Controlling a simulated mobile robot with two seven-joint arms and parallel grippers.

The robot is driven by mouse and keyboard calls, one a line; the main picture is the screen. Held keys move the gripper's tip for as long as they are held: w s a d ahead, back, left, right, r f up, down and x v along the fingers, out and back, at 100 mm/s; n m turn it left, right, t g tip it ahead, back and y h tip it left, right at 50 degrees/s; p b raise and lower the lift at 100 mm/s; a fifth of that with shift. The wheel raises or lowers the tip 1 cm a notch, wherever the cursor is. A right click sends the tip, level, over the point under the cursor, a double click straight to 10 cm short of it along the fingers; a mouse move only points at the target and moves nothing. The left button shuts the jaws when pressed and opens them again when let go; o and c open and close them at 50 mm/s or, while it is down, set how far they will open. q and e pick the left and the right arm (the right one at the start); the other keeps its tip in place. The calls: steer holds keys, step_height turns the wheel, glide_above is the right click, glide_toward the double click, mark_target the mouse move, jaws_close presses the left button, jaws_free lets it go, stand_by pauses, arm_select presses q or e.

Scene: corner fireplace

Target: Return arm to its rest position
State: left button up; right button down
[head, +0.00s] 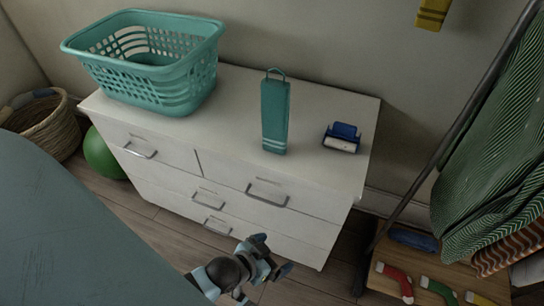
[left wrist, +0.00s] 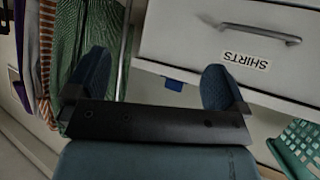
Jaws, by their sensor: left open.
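My left gripper (head: 272,256) is low in the head view, in front of the white dresser (head: 320,170) and below its top. Its jaws are apart, with nothing seen between them. In the left wrist view the two blue fingertips (left wrist: 155,82) are wide apart and empty. A dresser drawer with an upside-down SHIRTS label (left wrist: 246,60) shows beyond them. My right gripper is not in view.
On the dresser stand a teal laundry basket (head: 150,75), an upright teal bottle-like item (head: 275,115) and a blue-and-white item (head: 342,138). A green ball (head: 103,155) and wicker basket (head: 45,130) are left. A rack with clothes (head: 495,170) stands right.

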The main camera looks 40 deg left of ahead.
arm_select(q)
step_height(320, 180, up, 12)
steer(key=a+p, duration=0.1)
steer(key=p, duration=1.3)
steer(key=shift+s, duration=0.25)
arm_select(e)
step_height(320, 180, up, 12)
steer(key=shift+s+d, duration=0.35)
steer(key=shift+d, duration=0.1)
arm_select(q)
steer(key=shift+r+t, duration=0.2)
steer(key=shift+t, duration=0.1)
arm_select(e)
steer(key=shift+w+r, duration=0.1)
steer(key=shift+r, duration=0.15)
